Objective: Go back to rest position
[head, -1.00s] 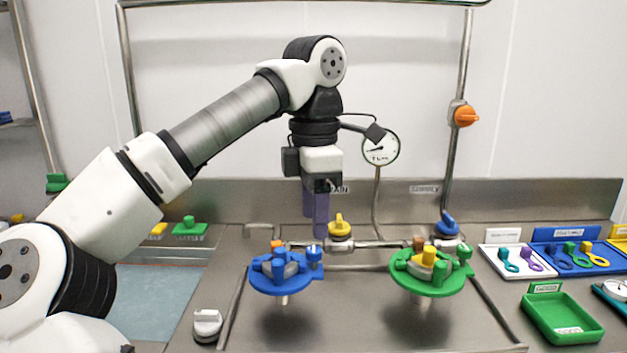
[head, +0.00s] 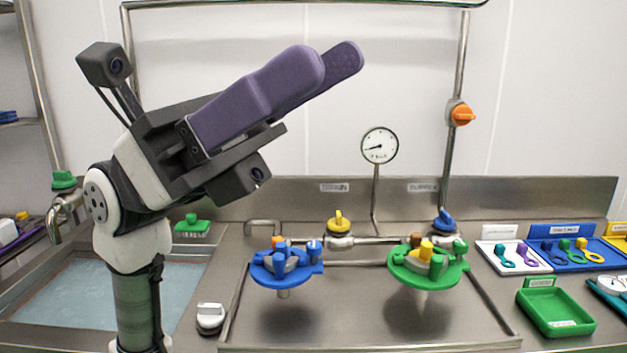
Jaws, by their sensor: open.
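My gripper (head: 335,72) is at the upper left of the head view, raised high above the counter. Its two purple fingers point up and to the right. It is open, with nothing between the fingers. My arm is folded upright at the left, over the edge of the sink. The gripper is well apart from the blue round fixture (head: 285,265) and the green round fixture (head: 427,266) on the counter.
A yellow valve (head: 339,222) and a blue valve (head: 445,220) sit on the pipe behind the fixtures, below a gauge (head: 379,146). A green tray (head: 555,313) and a blue tool tray (head: 583,262) are at right. A sink (head: 100,292) lies at left.

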